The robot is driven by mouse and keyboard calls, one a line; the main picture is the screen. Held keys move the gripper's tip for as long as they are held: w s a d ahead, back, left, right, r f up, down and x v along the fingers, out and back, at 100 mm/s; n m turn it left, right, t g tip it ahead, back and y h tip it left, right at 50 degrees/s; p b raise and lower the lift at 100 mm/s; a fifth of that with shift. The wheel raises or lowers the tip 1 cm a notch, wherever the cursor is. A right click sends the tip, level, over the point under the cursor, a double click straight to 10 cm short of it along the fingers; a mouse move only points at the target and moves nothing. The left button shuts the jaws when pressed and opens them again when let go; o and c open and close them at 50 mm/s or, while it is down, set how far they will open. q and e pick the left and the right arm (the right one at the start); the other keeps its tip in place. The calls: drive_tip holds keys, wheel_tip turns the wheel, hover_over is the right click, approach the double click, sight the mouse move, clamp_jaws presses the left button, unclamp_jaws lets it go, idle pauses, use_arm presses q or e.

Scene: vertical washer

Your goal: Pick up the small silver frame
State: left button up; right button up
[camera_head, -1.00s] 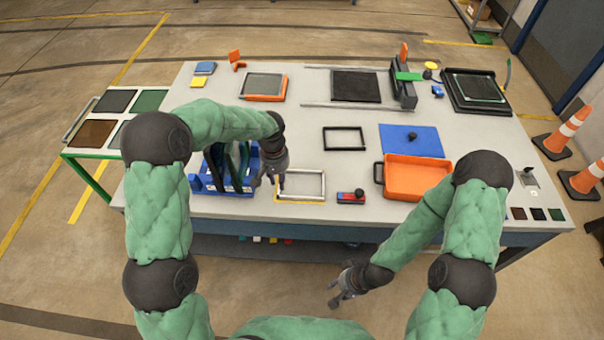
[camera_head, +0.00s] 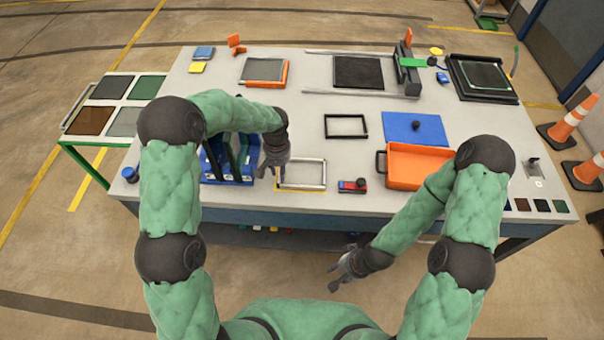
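The small silver frame (camera_head: 303,188) is a light metal rectangle lying at the front edge of the table, with a thin yellow outline beside it. My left gripper (camera_head: 269,177) points down at the frame's left side, with its fingers apart. The fingers partly cover that side, and I cannot tell whether they touch it. My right gripper (camera_head: 340,278) hangs in front of the table, low and away from the frame, its fingers apart and empty.
A blue rack (camera_head: 213,172) with dark upright plates stands just left of my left gripper. A black frame (camera_head: 346,136) lies behind the silver one. A red and blue block (camera_head: 352,186) and an orange tray (camera_head: 418,182) are to the right.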

use_arm(q)
wheel_tip(320, 180, down, 3)
drive_tip(key=shift+r, duration=0.1)
clamp_jaws()
drive_tip(key=shift+r, duration=0.1)
